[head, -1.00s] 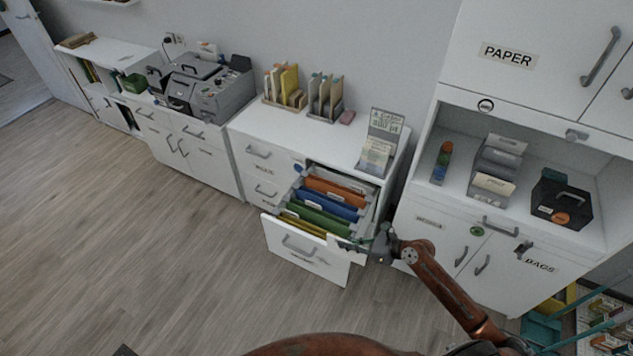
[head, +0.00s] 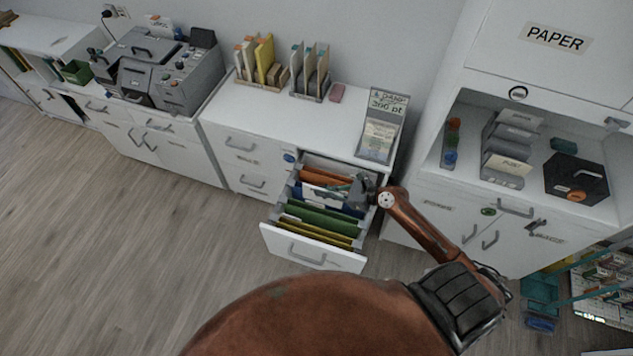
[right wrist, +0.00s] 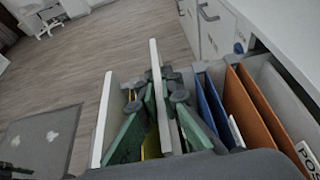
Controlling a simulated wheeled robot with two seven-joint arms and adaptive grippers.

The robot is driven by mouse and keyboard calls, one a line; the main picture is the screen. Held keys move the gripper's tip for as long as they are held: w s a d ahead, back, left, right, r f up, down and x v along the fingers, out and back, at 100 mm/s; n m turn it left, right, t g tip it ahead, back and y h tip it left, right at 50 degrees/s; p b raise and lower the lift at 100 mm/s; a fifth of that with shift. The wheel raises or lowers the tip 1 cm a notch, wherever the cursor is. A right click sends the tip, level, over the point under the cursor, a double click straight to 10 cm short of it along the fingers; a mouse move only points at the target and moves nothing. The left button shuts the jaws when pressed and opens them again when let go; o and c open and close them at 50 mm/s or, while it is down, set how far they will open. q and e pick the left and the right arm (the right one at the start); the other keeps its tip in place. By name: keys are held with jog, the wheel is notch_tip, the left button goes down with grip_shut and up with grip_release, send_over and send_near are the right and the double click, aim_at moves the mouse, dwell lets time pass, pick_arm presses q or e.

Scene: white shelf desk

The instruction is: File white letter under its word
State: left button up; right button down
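The white letter (head: 322,194) is over the open file drawer in the head view, in front of the orange folders. It appears edge-on in the right wrist view (right wrist: 159,95). My right gripper (head: 356,190) is shut on it. Its dark fingers (right wrist: 158,88) sit on both sides of the letter. Orange (head: 328,177), blue (head: 335,211), green (head: 320,220) and yellow (head: 312,238) folders hang in the drawer (head: 308,249). A partly hidden white label reading "POS" (right wrist: 308,156) shows by the orange folders. Whether the letter's lower edge is inside a folder is unclear. My left gripper is not in view.
A shelf cabinet at right holds a grey sorter (head: 510,148) and a black box (head: 576,180). The floor at left is clear.

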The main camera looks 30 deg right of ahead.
aim_at(323, 200)
jog(key=shift+a, duration=0.1)
jog(key=shift+s+r+p, duration=0.2)
jog(key=shift+s+p, duration=0.05)
jog(key=shift+p, duration=0.4)
jog(key=shift+w+f+b, duration=0.1)
jog(key=shift+f+b, duration=0.2)
jog(key=shift+f, duration=0.7)
jog(key=shift+f+b, duration=1.35)
jog(key=shift+f, duration=0.8)
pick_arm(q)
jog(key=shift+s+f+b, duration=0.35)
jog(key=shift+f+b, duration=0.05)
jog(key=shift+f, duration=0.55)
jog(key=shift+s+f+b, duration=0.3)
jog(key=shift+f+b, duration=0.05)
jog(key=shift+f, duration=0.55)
pick_arm(e)
jog(key=shift+f, duration=1.9)
